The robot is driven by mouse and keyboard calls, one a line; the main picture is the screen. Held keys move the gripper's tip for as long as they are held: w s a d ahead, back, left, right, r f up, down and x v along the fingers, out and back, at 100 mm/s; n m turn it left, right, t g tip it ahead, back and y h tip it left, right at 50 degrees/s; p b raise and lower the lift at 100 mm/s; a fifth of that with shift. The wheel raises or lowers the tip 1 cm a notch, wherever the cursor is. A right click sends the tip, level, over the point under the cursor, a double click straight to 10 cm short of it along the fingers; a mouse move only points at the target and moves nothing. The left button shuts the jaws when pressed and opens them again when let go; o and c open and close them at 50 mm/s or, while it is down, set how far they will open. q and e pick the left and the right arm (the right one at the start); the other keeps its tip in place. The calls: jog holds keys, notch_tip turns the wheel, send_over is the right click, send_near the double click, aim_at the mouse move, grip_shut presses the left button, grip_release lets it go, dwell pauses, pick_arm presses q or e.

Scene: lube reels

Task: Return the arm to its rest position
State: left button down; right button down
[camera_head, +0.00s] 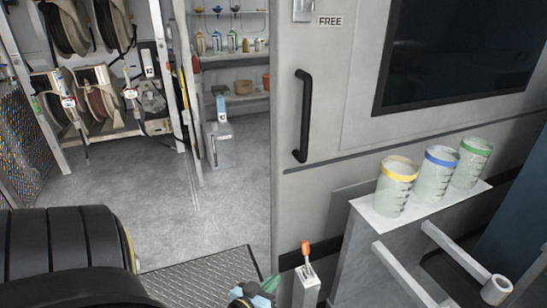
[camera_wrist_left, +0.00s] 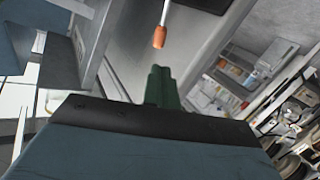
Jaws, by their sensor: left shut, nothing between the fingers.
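My left gripper (camera_head: 271,282) shows at the bottom centre of the head view, with its green fingers beside the orange-handled lever (camera_head: 306,250). In the left wrist view the green fingers (camera_wrist_left: 160,75) are together, with nothing between them. The lever's orange tip (camera_wrist_left: 160,37) stands above and beyond the fingertips there, with a visible gap. My black left arm fills the lower left of the head view. My right gripper is not in view.
A grey cabinet door with a black handle (camera_head: 303,116) stands in front. Three measuring cups, yellow (camera_head: 396,187), blue (camera_head: 435,174) and green (camera_head: 471,163), stand on a ledge at right. Hose reels (camera_head: 100,100) and shelves (camera_head: 235,60) are further back. Grey floor (camera_head: 160,205) at left is clear.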

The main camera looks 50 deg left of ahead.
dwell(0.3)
pick_arm(q)
jog(key=s+d+f+m+g+h, duration=0.2)
jog(key=s+d+f+g, duration=0.3)
jog(key=f, duration=0.5)
jog(key=s+d+f+m+g+h, duration=0.15)
jog(key=s+d+f, duration=0.35)
jog(key=f, duration=0.5)
jog(key=s+d+f+m+g, duration=0.1)
jog(key=s+f+g, duration=0.3)
jog(key=s, duration=0.6)
jog(key=s+d+f+m+g, duration=0.2)
jog(key=s+f+m+g, duration=0.2)
jog(key=s, duration=0.7)
jog(key=shift+d+f, duration=0.15)
jog(key=shift+f, duration=0.65)
